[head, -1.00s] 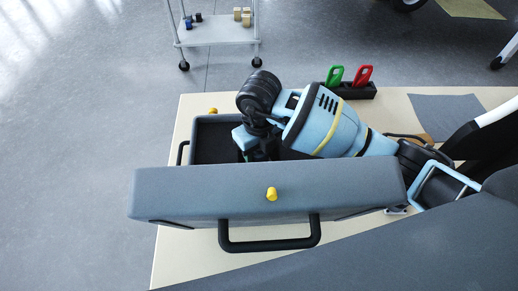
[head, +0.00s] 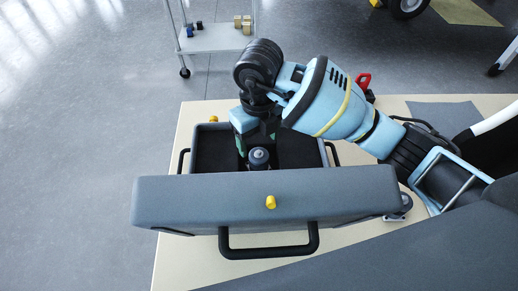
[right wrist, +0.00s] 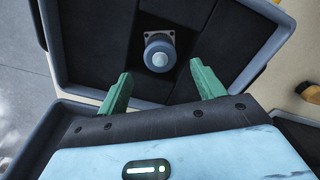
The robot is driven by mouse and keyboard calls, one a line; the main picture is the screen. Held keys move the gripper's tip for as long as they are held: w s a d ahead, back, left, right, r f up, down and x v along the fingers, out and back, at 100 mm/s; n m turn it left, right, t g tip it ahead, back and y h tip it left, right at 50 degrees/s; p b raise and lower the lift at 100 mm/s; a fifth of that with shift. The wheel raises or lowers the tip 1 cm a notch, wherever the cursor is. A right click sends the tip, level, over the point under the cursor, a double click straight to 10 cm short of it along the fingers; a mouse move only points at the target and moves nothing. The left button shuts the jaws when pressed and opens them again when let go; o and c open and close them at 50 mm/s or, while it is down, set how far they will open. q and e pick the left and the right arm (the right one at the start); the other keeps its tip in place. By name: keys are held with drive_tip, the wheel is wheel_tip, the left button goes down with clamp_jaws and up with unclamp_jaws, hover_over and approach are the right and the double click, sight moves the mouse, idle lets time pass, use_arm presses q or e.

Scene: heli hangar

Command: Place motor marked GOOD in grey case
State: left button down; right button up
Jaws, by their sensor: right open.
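The grey case (head: 345,190) stands open on the table, with a dark lined inside; its raised lid or front panel hides part of the interior in the head view. A motor (head: 259,157) with a grey-blue round body and square flange stands in the case. It also shows in the right wrist view (right wrist: 160,55), upright on the dark lining. No GOOD marking is readable. My right gripper (head: 256,140) is open above the case. Its green fingers (right wrist: 163,87) are apart and empty, clear of the motor in the wrist view. My left gripper is out of view.
The pale table (head: 170,255) has free room around the case. A red-handled tool (head: 363,81) is partly hidden behind my right arm. A grey mat (head: 445,116) lies at the right. A white trolley (head: 215,38) with small parts stands beyond the table.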

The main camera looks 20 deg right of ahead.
sight(259, 155)
drive_tip(key=shift+r, duration=1.9)
drive_tip(key=shift+r, duration=0.1)
